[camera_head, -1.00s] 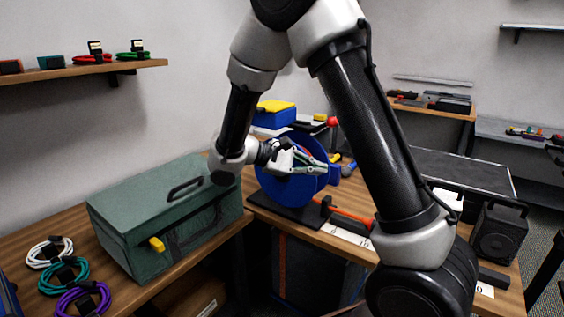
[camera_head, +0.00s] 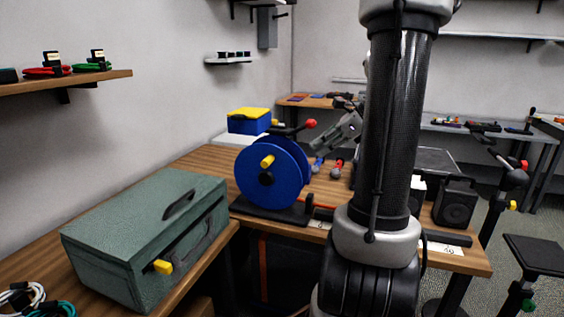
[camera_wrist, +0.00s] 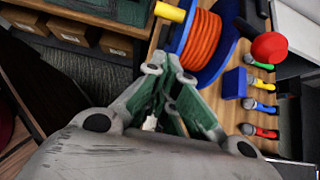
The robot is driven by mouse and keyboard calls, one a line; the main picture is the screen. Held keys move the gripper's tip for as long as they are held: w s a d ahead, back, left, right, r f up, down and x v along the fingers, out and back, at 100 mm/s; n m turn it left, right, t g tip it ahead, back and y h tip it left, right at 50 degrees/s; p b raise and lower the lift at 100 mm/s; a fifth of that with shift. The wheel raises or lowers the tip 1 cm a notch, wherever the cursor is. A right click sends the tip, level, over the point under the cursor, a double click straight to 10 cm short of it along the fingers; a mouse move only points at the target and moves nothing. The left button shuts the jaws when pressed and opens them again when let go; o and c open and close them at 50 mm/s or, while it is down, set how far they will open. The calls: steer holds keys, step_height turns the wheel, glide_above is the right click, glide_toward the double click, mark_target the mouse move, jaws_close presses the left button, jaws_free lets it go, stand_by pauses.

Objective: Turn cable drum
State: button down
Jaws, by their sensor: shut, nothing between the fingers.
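The blue cable drum (camera_head: 285,182) stands upright on a dark base (camera_head: 275,212) near the table's front edge. A yellow handle (camera_head: 267,160) sticks out from its near face, above the dark hub. In the wrist view, orange cable (camera_wrist: 200,42) is wound between the drum's blue flanges, and the yellow handle (camera_wrist: 170,13) shows at the top. My gripper (camera_head: 318,149) is right of the drum and apart from the handle. The wrist view shows its fingers (camera_wrist: 170,72) closed together and empty, with the drum beyond them.
A green case (camera_head: 140,235) with a yellow latch stands left of the drum. A red ball knob (camera_head: 311,123) rises behind the drum. Colored connectors (camera_wrist: 262,107) lie beside it. A blue and yellow box (camera_head: 249,122) sits behind, and a black speaker (camera_head: 455,203) at right.

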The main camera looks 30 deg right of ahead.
steer(key=w+a+r+x, duration=0.1)
steer(key=r+x, duration=0.1)
steer(key=x, duration=1)
steer(key=shift+w+a+f, duration=0.15)
steer(key=shift+w+a, duration=0.05)
steer(key=shift+w, duration=0.35)
steer(key=shift+w+a+r, duration=0.3)
steer(key=shift+w+a, duration=0.2)
steer(key=shift+w, duration=0.1)
